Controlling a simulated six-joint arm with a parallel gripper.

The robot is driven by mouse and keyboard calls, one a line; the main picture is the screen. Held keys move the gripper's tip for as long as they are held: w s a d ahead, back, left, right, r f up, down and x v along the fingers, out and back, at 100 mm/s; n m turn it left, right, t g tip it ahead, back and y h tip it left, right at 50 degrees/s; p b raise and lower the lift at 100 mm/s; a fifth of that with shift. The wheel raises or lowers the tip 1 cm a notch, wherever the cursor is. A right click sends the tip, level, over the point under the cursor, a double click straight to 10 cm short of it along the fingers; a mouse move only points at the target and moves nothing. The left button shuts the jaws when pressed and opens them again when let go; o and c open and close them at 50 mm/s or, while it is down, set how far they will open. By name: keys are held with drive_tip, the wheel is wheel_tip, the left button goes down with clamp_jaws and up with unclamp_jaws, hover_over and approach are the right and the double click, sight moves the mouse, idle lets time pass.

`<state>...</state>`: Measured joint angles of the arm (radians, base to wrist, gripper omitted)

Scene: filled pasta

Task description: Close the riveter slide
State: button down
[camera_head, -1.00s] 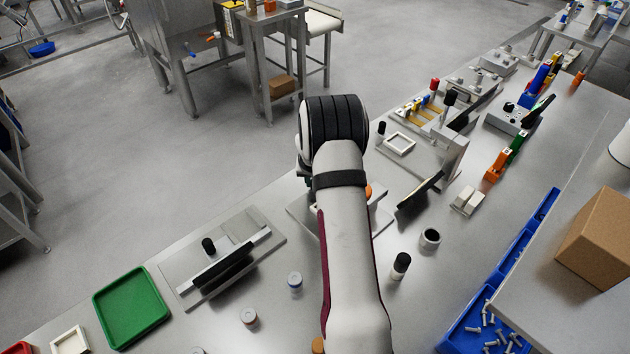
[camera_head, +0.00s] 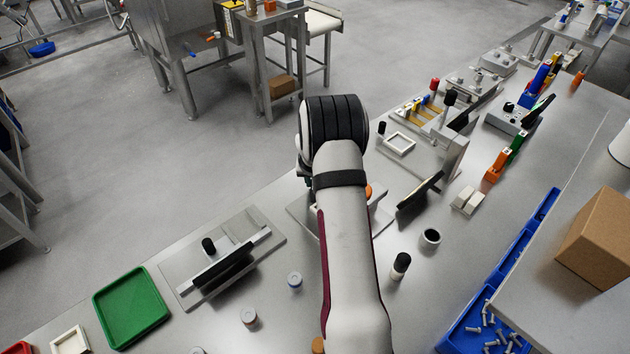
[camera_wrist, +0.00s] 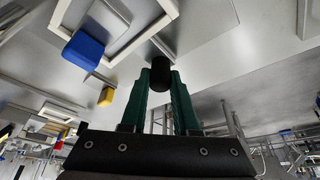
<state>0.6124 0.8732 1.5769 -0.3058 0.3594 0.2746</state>
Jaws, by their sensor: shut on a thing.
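In the wrist view, my gripper (camera_wrist: 161,80) has two dark green fingers. It is shut on a black cylindrical knob (camera_wrist: 160,71), which sits between the fingertips. In the head view, my arm hides the gripper and whatever it holds. A grey metal fixture plate (camera_head: 300,209) shows partly under the arm, with an orange part (camera_head: 368,191) at its right. I cannot tell which part is the riveter slide or how far it is open.
Left of the arm is a plate (camera_head: 180,268) with a black-handled bar. A green tray (camera_head: 112,338) lies further left. A white frame (camera_head: 400,143), a tilted dark screen (camera_head: 420,192) and a black-capped bottle (camera_head: 400,265) stand to the right. Bare table separates them.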

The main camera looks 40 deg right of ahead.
idle(0.3)
drive_tip(key=shift+s, duration=1.85)
drive_tip(key=c, duration=0.7)
unclamp_jaws()
drive_tip(key=shift+o, duration=0.2)
